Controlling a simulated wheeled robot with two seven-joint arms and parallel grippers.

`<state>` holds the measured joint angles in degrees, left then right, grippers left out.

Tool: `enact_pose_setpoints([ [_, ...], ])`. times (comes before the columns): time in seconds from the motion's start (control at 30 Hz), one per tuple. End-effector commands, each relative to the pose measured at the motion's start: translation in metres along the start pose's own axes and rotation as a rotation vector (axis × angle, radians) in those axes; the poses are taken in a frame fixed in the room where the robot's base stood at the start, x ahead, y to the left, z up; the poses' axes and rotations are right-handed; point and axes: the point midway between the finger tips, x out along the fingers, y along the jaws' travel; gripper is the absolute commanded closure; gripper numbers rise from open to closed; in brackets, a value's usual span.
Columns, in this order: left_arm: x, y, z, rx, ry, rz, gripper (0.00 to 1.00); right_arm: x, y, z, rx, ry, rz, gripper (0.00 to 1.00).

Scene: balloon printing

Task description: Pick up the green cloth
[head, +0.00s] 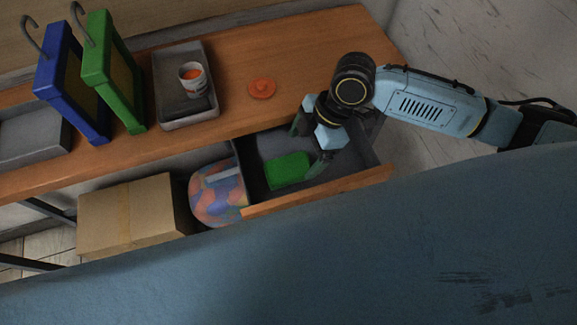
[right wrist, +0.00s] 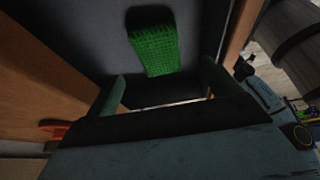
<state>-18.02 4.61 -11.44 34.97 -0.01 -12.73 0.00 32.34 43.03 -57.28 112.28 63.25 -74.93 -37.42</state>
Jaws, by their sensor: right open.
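The green cloth (head: 288,170) lies flat on the floor of an open drawer (head: 318,190) under the wooden table. It also shows in the right wrist view (right wrist: 153,42), with a woven texture, ahead of the fingers. My right gripper (head: 308,148) is at the drawer, beside and above the cloth, with its fingers spread apart. In the right wrist view its two fingers (right wrist: 162,88) stand on either side, with nothing between them, and the cloth lies beyond them. My left gripper is not in view.
On the wooden table (head: 300,70) stand a blue frame (head: 68,85), a green frame (head: 112,75), a grey tray (head: 186,113) with a cup (head: 193,79), and an orange lid (head: 262,88). A cardboard box (head: 130,215) and a colourful ball (head: 215,195) sit left of the drawer.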

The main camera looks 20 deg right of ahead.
Motion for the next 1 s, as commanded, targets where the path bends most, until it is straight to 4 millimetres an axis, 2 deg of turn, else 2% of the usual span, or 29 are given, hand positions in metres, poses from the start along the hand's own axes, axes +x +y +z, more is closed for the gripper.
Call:
enact_pose_setpoints([
  [0.03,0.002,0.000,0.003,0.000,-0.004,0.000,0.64,0.008,0.000,0.000,0.001,0.000,-0.001,0.11],
  [0.17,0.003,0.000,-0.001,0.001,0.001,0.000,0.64,0.016,0.000,0.000,0.000,0.000,0.000,0.11],
  [0.3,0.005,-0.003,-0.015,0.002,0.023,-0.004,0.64,0.024,0.000,-0.001,0.000,-0.001,0.000,0.11],
  [0.43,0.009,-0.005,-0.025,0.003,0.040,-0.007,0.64,0.041,0.000,-0.003,0.000,0.001,-0.001,0.11],
  [0.63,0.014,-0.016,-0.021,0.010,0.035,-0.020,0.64,0.068,0.000,-0.003,-0.001,-0.001,0.000,0.11],
  [0.87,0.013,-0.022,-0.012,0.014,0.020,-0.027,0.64,0.069,0.000,-0.003,-0.001,-0.002,0.002,0.11],
  [1.0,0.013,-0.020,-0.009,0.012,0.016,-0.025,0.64,0.068,0.000,-0.003,-0.001,-0.001,0.002,0.29],
])
